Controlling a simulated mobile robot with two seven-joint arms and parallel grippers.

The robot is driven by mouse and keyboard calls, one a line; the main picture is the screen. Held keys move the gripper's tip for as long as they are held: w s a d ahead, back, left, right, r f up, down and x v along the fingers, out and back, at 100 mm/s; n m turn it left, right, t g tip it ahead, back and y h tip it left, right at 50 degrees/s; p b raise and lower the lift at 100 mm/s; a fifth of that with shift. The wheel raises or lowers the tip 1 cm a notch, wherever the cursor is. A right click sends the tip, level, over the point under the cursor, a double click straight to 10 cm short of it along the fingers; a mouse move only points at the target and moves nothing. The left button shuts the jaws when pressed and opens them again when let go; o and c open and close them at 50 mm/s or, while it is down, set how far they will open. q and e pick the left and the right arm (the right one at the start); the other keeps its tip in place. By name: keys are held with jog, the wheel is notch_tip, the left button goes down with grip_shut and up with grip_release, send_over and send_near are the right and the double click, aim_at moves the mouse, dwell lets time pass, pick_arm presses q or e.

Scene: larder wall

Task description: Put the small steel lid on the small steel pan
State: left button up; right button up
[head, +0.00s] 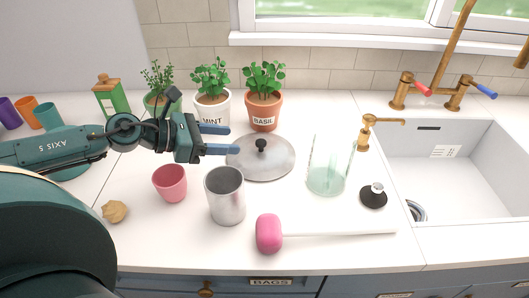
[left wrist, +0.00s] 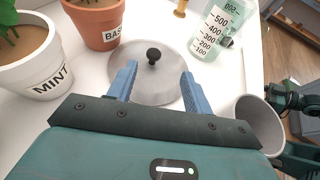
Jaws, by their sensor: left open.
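The steel lid (head: 267,169), a wide grey disc with a black knob, looks flat on the white counter below the basil pot. It also shows in the left wrist view (left wrist: 157,90). My left gripper (head: 233,139) is open and empty, at the lid's left edge in the head view. In the left wrist view the lid and its knob appear between and beyond the two blue fingers (left wrist: 159,70). I cannot make out a pan; the nearest steel vessel is a tall, open cylinder (head: 225,198) in front of the lid. My right gripper is not seen.
Mint (head: 212,108) and basil (head: 262,112) pots stand behind the lid. A glass measuring beaker (head: 326,180) and a dark knobbed disc (head: 373,199) are right. A pink cup (head: 170,184) and pink soap-like block (head: 268,234) are in front. The sink (head: 455,190) is far right.

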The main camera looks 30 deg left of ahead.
aim_at(258, 142)
pick_arm(q)
jog(key=shift+w+d+f, duration=0.2)
jog(key=shift+w, duration=0.05)
jog(key=shift+w+d+f+b, duration=0.25)
jog(key=shift+w+b, duration=0.15)
jog(key=shift+b, duration=0.25)
jog(key=shift+w+r, duration=0.1)
jog(key=shift+w, duration=0.05)
jog(key=shift+p+x, duration=0.35)
jog(key=shift+x, duration=0.95)
jog(key=shift+w+d+p, duration=0.3)
jog(key=shift+w+d, duration=0.05)
jog(key=shift+d, duration=0.05)
jog(key=shift+w+d+f, duration=0.45)
jog(key=shift+w+f, duration=0.05)
jog(key=shift+f, duration=0.1)
jog(key=x, duration=0.2)
jog(key=p+x, duration=0.1)
jog(key=x, duration=0.1)
jog(key=shift+w+a+f, duration=0.15)
jog(key=shift+a+f, duration=0.1)
jog(key=shift+a, duration=0.1)
jog(key=shift+w+d+f, duration=0.3)
jog(key=shift+d, duration=0.05)
